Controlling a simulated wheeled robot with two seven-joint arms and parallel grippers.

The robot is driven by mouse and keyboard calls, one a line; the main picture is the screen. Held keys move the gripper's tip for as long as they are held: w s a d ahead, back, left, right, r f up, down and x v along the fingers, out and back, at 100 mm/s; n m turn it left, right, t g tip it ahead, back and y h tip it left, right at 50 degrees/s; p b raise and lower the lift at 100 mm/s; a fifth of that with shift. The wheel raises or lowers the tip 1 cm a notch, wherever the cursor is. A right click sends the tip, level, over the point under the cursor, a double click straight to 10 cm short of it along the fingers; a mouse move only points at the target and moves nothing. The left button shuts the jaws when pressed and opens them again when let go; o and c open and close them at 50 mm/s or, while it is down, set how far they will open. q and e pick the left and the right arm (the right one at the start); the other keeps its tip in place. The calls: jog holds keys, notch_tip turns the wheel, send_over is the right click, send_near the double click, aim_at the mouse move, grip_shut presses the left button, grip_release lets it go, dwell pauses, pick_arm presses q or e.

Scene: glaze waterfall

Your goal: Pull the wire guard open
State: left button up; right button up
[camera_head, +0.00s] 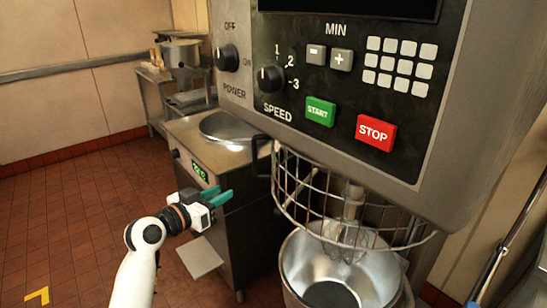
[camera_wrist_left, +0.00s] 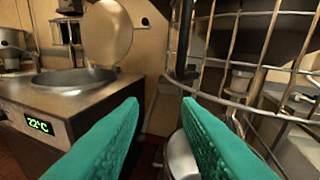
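The wire guard (camera_head: 291,216) hangs in a curve under the mixer head, in front of the whisk (camera_head: 346,238) and above the steel bowl (camera_head: 300,268). A black handle (camera_head: 256,156) is at its left end; in the left wrist view a dark upright bar, apparently that handle (camera_wrist_left: 182,42), stands ahead, beside the wire guard (camera_wrist_left: 228,70). My left gripper (camera_head: 220,194) has teal fingers. It is left of the guard, apart from it and below the handle. In the left wrist view the gripper (camera_wrist_left: 160,108) is open, with nothing between its fingertips. My right gripper is in neither view.
The mixer's control panel (camera_head: 330,75), with green START (camera_head: 320,111) and red STOP (camera_head: 375,132) buttons, overhangs the guard. A steel cabinet (camera_head: 235,225) with a round basin and temperature display stands behind my left gripper. Open tiled floor (camera_head: 80,220) lies at left.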

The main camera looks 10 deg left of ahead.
pick_arm(q)
jog(key=m+h, duration=0.1)
jog(key=m, duration=0.1)
send_near(255, 171)
notch_tip(255, 171, up, 3)
jog(key=shift+t, duration=0.3)
jog(key=p+x, duration=0.1)
jog(key=x, duration=0.4)
jog(key=p+x, duration=0.2)
jog(key=x, duration=0.3)
jog(key=shift+w+r, duration=0.2)
jog(key=shift+w, duration=0.1)
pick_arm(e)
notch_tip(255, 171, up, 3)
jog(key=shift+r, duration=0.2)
pick_arm(q)
jog(key=shift+c, duration=0.3)
grip_shut()
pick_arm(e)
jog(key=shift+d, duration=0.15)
